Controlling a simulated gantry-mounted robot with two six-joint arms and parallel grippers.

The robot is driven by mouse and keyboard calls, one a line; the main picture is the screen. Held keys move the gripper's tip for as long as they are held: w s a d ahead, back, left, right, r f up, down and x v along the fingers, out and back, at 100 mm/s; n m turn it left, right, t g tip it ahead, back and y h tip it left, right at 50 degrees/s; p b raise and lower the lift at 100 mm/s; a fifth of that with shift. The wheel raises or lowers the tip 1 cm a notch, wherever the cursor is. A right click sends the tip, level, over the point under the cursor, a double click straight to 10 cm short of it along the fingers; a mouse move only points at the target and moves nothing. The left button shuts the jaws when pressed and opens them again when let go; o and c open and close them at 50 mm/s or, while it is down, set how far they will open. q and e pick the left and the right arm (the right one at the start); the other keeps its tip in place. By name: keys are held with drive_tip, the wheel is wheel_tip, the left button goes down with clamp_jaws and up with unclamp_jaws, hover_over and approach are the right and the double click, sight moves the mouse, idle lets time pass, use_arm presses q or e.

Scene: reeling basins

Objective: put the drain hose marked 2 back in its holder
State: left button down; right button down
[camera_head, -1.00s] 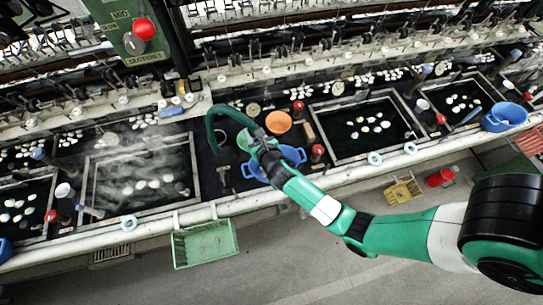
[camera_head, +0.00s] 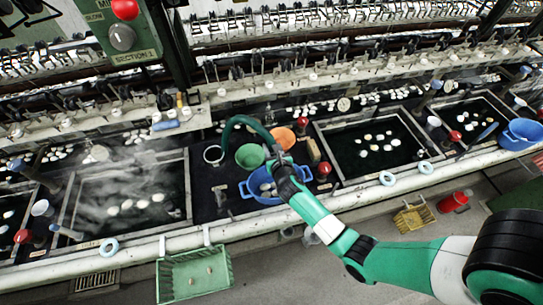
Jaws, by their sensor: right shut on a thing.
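A dark green drain hose (camera_head: 240,120) arches up from the dark panel between two basins in the head view. My right gripper (camera_head: 277,166) is shut on its free end, above the blue two-handled basin (camera_head: 247,190). The jaws and hose end are small and partly merged with the arm, and I cannot read a number 2 on the hose. A white-rimmed round cup or opening (camera_head: 213,154) is left of the green bowl; I cannot tell whether it is the holder. My left gripper is not in view.
A green bowl (camera_head: 250,156) and an orange bowl (camera_head: 284,137) stand close by the gripper. A red-topped knob (camera_head: 324,170) is just right. Dark basins with white cocoons flank the panel; the left one steams. A green basket (camera_head: 165,284) hangs at the front rail.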

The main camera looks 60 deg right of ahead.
sight(272, 155)
wheel_tip(272, 155, down, 3)
drive_tip(key=shift+f+b, duration=0.15)
drive_tip(key=shift+b, duration=0.6)
drive_tip(key=shift+f, duration=0.1)
drive_tip(key=c, duration=0.5)
unclamp_jaws()
drive_tip(key=shift+c, duration=0.2)
drive_tip(key=shift+r, duration=0.2)
drive_tip(key=p+v, duration=0.3)
drive_tip(key=v, duration=0.9)
drive_tip(key=shift+p, duration=0.4)
